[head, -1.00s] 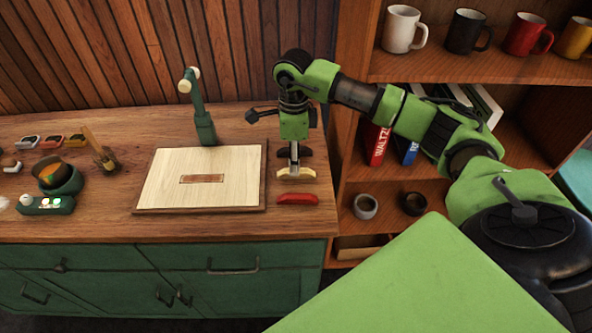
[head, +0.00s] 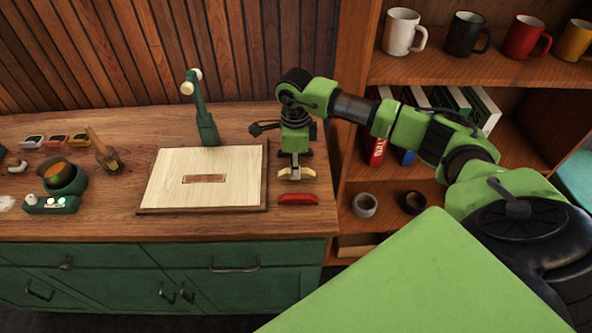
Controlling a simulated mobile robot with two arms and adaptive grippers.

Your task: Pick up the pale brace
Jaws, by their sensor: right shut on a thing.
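The pale brace (head: 284,173) is a short cream-coloured bar near the right end of the wooden counter, just behind a red brace (head: 297,199). My right gripper (head: 296,166) points down over it and is shut on its middle, so that part is covered. The brace looks to be still at counter level. A dark piece (head: 307,153) behind it is mostly hidden by the gripper. My left gripper is not in view.
A pale wooden board (head: 165,185) with a small brown inlay lies left of the gripper. A green lamp-like stand (head: 207,130) rises behind it. A shelf with mugs (head: 402,32) stands at right.

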